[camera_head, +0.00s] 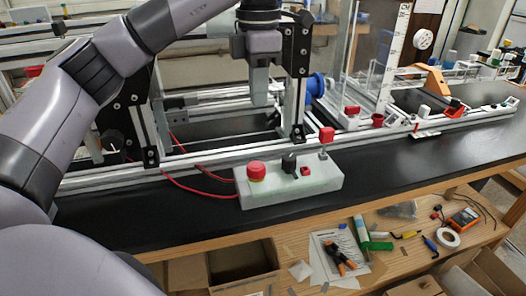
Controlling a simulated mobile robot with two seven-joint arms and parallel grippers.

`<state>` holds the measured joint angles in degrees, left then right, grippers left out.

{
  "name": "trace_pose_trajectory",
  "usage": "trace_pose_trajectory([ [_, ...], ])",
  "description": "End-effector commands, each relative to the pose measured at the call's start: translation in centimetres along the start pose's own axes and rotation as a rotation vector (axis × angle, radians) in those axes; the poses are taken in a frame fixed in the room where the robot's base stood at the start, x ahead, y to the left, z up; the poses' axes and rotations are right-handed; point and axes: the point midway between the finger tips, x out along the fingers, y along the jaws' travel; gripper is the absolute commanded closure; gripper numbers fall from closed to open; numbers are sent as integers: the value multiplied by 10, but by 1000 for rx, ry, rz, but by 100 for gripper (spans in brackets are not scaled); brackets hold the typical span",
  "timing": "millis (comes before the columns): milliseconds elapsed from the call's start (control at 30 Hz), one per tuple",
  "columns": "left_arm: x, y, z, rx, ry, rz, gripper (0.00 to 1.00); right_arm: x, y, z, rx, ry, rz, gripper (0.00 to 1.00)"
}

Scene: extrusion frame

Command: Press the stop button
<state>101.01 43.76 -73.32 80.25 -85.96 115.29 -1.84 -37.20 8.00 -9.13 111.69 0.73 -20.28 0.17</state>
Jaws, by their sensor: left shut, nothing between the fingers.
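A pale control box (292,196) sits on the black bench top in front of the aluminium rail. At its left end is a round red mushroom button (256,172), which looks like the stop button. A black switch (288,162) and a small red button (305,171) are further right on the box. My left gripper (260,100) points down, shut and empty, and appears above and behind the red mushroom button, apart from it. My right gripper is out of view.
Aluminium extrusions with a black upright bracket (293,75) stand close around my left gripper. Red cables (195,186) run to the box. The black bench top (420,165) is clear to the right.

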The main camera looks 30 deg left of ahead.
Motion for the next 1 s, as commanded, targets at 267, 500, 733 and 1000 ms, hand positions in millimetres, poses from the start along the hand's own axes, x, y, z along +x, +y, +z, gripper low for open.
trace_pose_trajectory([
  [267, 5, 0, 0, 2, 0, -3, 100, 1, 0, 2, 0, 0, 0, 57],
  [500, 37, -1, 1, 3, 1, -6, 100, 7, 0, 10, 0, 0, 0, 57],
  [733, 74, -1, 1, 2, 1, -6, 100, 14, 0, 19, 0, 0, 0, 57],
  [1000, 118, -1, 0, 2, 1, -4, 100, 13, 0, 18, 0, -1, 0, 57],
])
